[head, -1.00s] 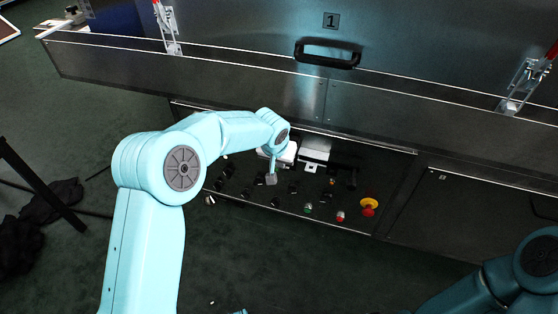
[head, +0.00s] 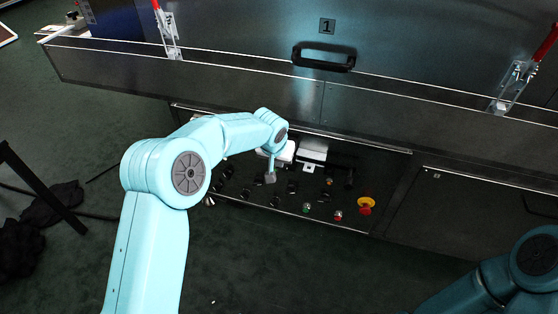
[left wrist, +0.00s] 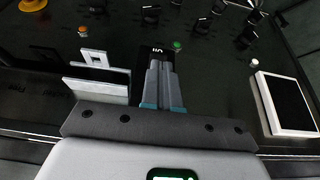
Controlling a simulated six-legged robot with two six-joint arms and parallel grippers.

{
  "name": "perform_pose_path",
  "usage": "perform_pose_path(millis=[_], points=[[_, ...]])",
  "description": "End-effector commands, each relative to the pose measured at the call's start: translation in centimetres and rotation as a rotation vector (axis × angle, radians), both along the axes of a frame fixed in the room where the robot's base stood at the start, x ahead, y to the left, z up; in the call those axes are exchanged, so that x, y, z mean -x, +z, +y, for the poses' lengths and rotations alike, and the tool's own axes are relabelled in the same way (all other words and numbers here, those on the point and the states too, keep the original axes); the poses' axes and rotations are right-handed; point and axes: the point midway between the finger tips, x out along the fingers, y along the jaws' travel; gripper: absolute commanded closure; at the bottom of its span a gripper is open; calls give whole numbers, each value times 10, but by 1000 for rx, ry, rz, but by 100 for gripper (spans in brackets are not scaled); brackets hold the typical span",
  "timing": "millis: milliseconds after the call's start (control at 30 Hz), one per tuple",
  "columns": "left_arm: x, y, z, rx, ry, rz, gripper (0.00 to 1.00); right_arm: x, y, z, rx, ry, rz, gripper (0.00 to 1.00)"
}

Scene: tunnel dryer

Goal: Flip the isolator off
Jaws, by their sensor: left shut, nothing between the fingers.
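The dark control panel (head: 325,205) holds rows of black switches and knobs low on the machine front. My left gripper (head: 270,178) points down at its middle. In the left wrist view my left gripper (left wrist: 160,68) is shut and empty, with its fingers side by side. Just beyond the fingertips is a black plate with white marks (left wrist: 157,50), partly hidden by them. It may be the isolator, but I cannot tell for sure. I cannot tell whether the fingertips touch it. My right gripper is out of view; only my right arm shows at lower right.
A red and yellow stop button (head: 366,205), a red button (head: 338,215) and a green button (head: 306,207) sit on the panel. A white box (left wrist: 287,103) and a pale bracket (left wrist: 97,82) flank my gripper. A black handle (head: 323,58) juts out above.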

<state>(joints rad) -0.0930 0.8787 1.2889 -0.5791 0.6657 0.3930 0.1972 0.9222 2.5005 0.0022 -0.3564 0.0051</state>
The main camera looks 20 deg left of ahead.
Motion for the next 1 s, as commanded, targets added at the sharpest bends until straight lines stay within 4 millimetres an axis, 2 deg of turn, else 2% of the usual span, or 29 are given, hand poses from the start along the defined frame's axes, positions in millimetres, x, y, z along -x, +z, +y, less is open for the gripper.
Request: perform_pose_path(millis=[200, 267, 800, 1000], points=[[2, 0, 0, 0, -1, -1, 100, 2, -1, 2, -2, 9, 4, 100], [4, 9, 0, 0, -1, -2, 100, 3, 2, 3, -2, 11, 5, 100], [51, 123, 2, 0, 0, -2, 100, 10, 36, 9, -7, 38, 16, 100], [62, 145, 2, 0, 0, 0, 100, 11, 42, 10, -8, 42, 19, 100]])
